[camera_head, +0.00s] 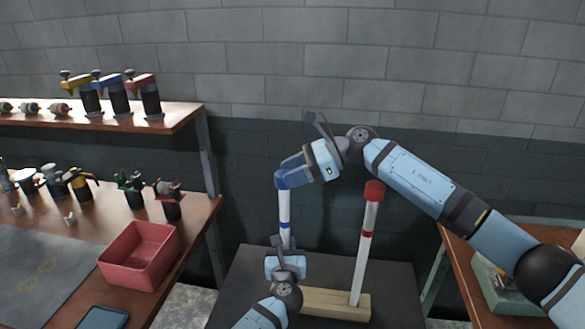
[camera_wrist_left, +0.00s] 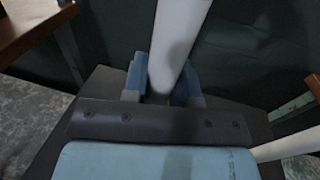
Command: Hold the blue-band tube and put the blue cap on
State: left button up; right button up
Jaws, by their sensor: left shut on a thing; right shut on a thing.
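The blue-band tube (camera_head: 285,208) is white and stands near upright, with a blue band partway down. My left gripper (camera_head: 285,250) is shut around its lower part; the left wrist view shows the white tube (camera_wrist_left: 175,40) between the blue fingers (camera_wrist_left: 163,90). My right gripper (camera_head: 287,178) is shut at the tube's top end, on the blue cap (camera_head: 282,184). The blue fingers largely hide the cap, so I cannot tell whether it is seated on the tube.
A red-banded tube (camera_head: 363,250) with a red cap (camera_head: 374,190) stands slightly tilted in a wooden block (camera_head: 325,303) on the dark table (camera_head: 235,300), close to the right. A red bin (camera_head: 140,255) and several tools are on the left bench. Another bench is at the right.

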dwell(0.4)
jog(key=o, duration=1.1)
jog(key=shift+c, duration=0.2)
jog(key=v, duration=1.2)
